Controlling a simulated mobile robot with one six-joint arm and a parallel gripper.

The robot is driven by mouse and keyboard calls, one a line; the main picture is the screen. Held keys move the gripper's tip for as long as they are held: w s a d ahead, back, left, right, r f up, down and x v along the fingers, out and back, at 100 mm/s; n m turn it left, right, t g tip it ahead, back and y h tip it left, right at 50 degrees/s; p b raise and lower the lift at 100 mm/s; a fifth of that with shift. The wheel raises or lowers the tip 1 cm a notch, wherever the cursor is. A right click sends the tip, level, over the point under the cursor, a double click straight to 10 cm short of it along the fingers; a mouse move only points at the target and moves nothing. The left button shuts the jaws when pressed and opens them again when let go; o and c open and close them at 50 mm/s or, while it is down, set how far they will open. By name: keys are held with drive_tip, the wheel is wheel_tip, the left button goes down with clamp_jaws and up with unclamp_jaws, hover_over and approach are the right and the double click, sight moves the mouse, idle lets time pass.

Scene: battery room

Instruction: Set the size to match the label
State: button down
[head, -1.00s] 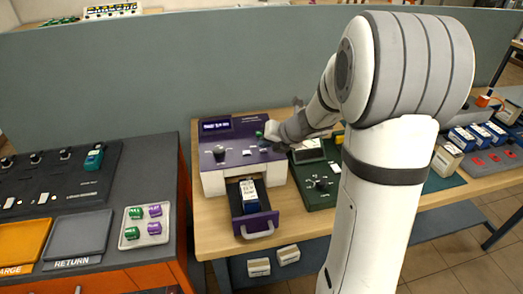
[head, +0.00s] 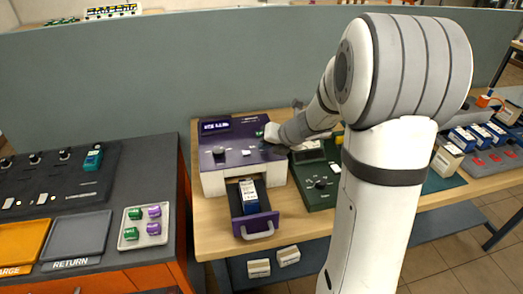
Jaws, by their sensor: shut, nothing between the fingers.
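A purple-topped white device (head: 240,142) stands on the wooden table. It has a small lit display (head: 215,126) at its back left, too small to read, and a dark knob (head: 219,150) on its top left. Its front drawer (head: 262,222) is pulled out and holds a blue and white battery (head: 249,196) with a label whose text I cannot read. My gripper (head: 268,134) is over the right part of the purple top, shut, with nothing seen held. The part of the panel under it is hidden, and I cannot tell whether it touches a control.
A green device (head: 318,187) stands right of the purple one. At left, a dark counter bears a grey return tray (head: 78,235) and a pale tray (head: 131,240) of green and purple blocks. A grey partition (head: 150,75) stands behind.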

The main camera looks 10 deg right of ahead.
sight(266, 152)
drive_tip(key=shift+r, duration=0.1)
drive_tip(key=shift+r+p, duration=0.65)
drive_tip(key=shift+p, duration=0.2)
drive_tip(key=shift+r, duration=0.1)
wheel_tip(266, 152, up, 5)
drive_tip(key=p, duration=0.5)
idle(2.1)
